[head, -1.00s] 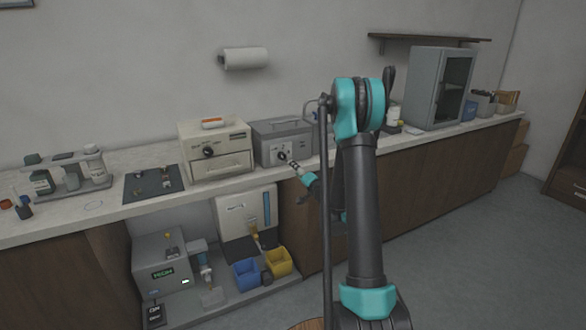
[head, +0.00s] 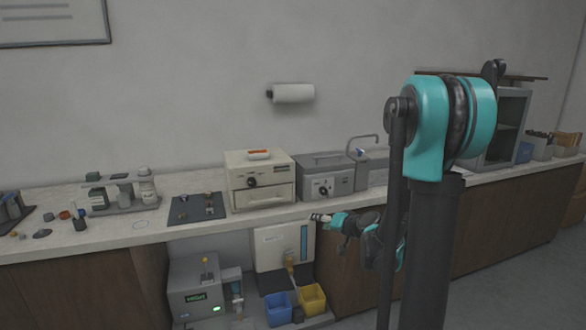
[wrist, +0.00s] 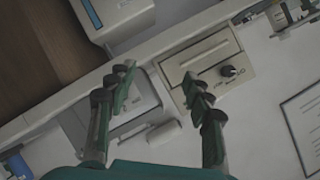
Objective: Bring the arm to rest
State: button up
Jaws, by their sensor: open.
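My gripper (head: 322,218) is in front of the counter edge in the head view, below the grey box with a dial (head: 326,177). In the wrist view my gripper (wrist: 160,85) shows its two dark green fingers spread wide with nothing between them. Beyond the fingers are the beige box with a black knob (wrist: 215,72) and the counter's front edge. My arm stands bent, with its teal elbow high on the right of the head view, hiding part of the counter there.
The counter (head: 140,224) carries a dark mat with small parts (head: 197,208), a bottle rack (head: 125,203) and the beige box (head: 260,181). Below stand a grey machine (head: 203,283), a blue bin (head: 279,308) and a yellow bin (head: 312,298). A glass-fronted cabinet (head: 508,125) is at right.

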jog(key=s+d+f+g+h, duration=0.2)
jog(key=s+f, duration=0.1)
jog(key=s, duration=0.7)
jog(key=s+d+f+n+g+h, duration=0.1)
jog(key=s+d+f+g+h, duration=0.1)
jog(key=s, duration=0.7)
jog(key=s+d+f+n+g+h, duration=0.1)
jog(key=s+d+f+g+h, duration=0.2)
jog(key=s, duration=0.7)
jog(key=shift+s+d+f, duration=0.3)
jog(key=shift+d+f, duration=0.1)
jog(key=shift+d, duration=0.35)
